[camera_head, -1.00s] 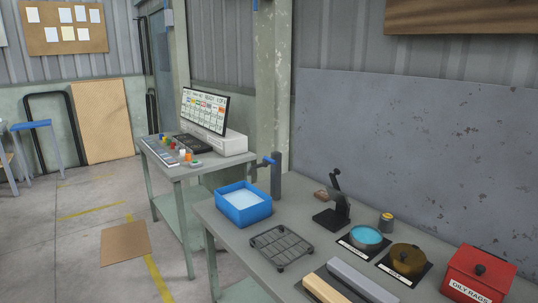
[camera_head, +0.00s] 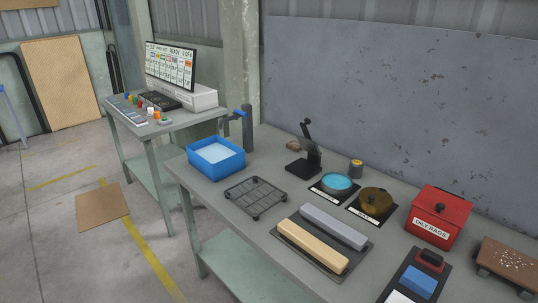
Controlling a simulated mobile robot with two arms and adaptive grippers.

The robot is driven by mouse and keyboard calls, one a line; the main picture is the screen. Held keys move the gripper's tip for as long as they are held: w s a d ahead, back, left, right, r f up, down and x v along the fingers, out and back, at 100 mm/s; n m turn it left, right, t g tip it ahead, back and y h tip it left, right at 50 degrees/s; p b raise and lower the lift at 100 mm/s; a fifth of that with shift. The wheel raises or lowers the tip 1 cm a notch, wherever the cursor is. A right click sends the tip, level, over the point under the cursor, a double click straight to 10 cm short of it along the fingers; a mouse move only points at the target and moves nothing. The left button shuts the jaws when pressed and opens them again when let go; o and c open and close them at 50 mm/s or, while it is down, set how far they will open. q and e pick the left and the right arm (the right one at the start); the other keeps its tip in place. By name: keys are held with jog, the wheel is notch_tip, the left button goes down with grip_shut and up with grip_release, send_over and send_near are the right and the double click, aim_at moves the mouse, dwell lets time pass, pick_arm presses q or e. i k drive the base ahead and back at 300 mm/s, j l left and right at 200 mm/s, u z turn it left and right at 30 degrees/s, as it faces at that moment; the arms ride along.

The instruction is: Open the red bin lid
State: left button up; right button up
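The red bin (camera_head: 437,218) stands on the grey workbench at the right of the head view, with a white label reading OILY RAGS on its front. Neither of my grippers shows in the head view.
The workbench (camera_head: 225,215) also holds a blue tub (camera_head: 216,157), a wire rack (camera_head: 255,197), two long bars (camera_head: 312,249), a teal dish (camera_head: 336,182), a brown lidded pot (camera_head: 376,201), a blue block (camera_head: 418,282) and a brown board (camera_head: 508,264). A wall panel stands behind.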

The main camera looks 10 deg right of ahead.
aim_at(455, 210)
jog(key=z, duration=1.4)
